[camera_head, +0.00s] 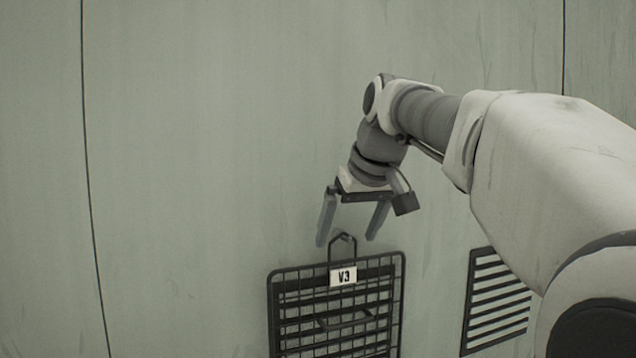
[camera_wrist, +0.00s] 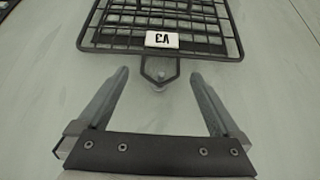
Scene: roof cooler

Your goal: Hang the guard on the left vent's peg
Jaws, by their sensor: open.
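The guard (camera_head: 400,300) is a black wire grid with a V3 label, upright against the wall in front of the left vent (camera_head: 340,322). Its hanging loop (camera_head: 331,250) sticks up from its top edge. In the wrist view the guard (camera_wrist: 238,45) appears upside down, with a small pale peg-like spot (camera_wrist: 161,75) inside its loop. The loop appears to be around it, but contact is too small to tell. My gripper (camera_head: 347,240) is open and empty just above the guard, its fingers (camera_wrist: 161,88) on either side of the loop and apart from it.
A second slatted vent (camera_head: 497,300) with no guard over it is at the right, partly behind my arm. The pale green wall (camera_head: 200,150) is bare to the left and above. Dark panel seams (camera_head: 86,150) run down it.

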